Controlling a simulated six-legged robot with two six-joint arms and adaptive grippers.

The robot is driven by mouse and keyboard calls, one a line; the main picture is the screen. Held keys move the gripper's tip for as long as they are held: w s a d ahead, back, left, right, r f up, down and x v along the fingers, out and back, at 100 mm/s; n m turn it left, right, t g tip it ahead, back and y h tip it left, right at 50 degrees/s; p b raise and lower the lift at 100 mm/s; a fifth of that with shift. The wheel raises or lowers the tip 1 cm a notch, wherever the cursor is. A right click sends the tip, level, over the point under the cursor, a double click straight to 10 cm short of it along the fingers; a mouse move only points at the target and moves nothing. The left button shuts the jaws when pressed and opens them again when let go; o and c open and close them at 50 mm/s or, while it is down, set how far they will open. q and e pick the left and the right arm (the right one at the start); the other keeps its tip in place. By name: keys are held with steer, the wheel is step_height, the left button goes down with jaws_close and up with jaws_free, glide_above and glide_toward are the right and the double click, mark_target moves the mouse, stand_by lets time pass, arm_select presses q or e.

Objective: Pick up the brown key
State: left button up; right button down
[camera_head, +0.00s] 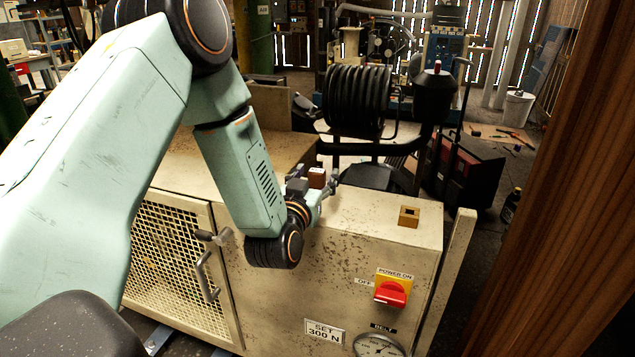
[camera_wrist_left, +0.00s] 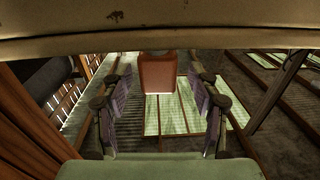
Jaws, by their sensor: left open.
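The brown key (camera_head: 317,177) shows in the head view as a small reddish-brown block at the back of the beige cabinet's top. In the left wrist view the key (camera_wrist_left: 158,73) is an orange-brown block near the middle, just beyond and between the fingertips. My left gripper (camera_head: 316,186) is at the key, its fingers partly hidden by the wrist. In the left wrist view the left gripper (camera_wrist_left: 157,103) is open, with a finger on either side and gaps to the key. My right gripper is not in view.
The beige cabinet (camera_head: 345,240) has a small brown block with a dark square hole (camera_head: 409,217) on top. A red power switch (camera_head: 391,293) and a belt gauge (camera_head: 379,345) are on its front. A black finned cylinder (camera_head: 357,100) stands behind. A wooden post (camera_head: 560,180) is at right.

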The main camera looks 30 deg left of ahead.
arm_select(q)
steer(key=shift+w+a, duration=0.2)
steer(key=shift+r, duration=0.15)
steer(key=shift+d+r, duration=0.1)
steer(key=shift+d, duration=0.25)
steer(key=shift+w, duration=0.15)
steer(key=shift+c, duration=0.7)
steer(key=shift+a+f, duration=0.2)
steer(key=shift+a, duration=0.05)
steer(key=c, duration=0.3)
steer(key=shift+c, duration=0.8)
steer(key=shift+d+r, duration=0.15)
steer(key=c, duration=0.7)
steer(key=shift+o, duration=0.2)
